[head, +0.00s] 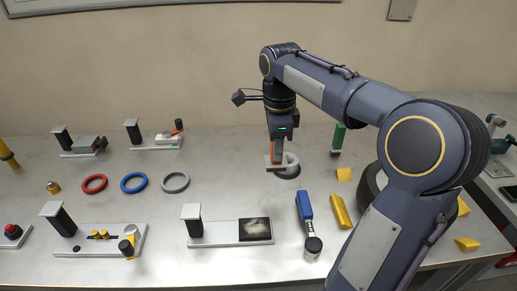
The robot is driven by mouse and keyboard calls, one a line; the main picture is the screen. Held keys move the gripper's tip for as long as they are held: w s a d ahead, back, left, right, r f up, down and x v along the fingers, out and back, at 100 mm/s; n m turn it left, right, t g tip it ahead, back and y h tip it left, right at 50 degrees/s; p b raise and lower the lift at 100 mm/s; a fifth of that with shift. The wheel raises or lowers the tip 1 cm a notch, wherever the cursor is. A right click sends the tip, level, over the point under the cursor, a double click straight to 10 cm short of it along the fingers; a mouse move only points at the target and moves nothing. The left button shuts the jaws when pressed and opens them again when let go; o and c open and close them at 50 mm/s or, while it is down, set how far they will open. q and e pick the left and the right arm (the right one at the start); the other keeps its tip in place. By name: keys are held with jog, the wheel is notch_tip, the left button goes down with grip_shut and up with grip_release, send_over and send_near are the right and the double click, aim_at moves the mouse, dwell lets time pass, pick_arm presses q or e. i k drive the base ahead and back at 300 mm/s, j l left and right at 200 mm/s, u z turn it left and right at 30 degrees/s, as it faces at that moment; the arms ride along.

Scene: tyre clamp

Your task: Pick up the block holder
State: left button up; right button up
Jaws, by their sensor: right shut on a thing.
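My right gripper (277,163) points straight down at the back middle of the table. It is shut on a pale, curved piece (291,160), apparently the block holder, part of which the fingers hide. A dark round base (288,172) shows right under the piece. I cannot tell whether the piece touches it or is raised. My left gripper is not in view.
Red (95,184), blue (134,183) and grey (176,182) rings lie left of the gripper. Test stands with white bases (215,230) stand in front and at back left. A blue tool (305,208), yellow blocks (340,212) and a black tyre (367,185) are to the right.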

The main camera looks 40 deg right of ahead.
aim_at(257, 229)
jog(key=k+j, duration=0.35)
jog(key=j, duration=0.15)
jog(key=k+j, duration=0.4)
jog(key=j, duration=0.15)
